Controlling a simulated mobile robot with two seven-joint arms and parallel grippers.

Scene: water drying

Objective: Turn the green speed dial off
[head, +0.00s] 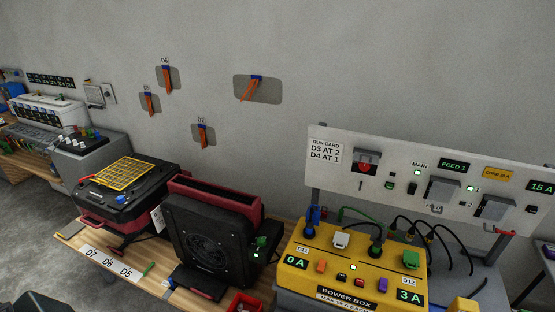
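A black fan unit (212,240) with a round grille stands on the wooden bench in the middle of the head view. A small green knob (261,241), which looks like the speed dial, sits at the right edge of its front face. A small lit green spot (257,255) shows just below the knob. The dial's pointer and markings are too small to read. Neither of my grippers can be made out in this view, and nothing touches the knob.
A yellow power box (340,262) with plugs and cables stands right of the fan, showing 0 A and 3 A. A white switch panel (400,186) stands behind it. A black and red case (125,190) is at left. A red bin (245,303) lies in front.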

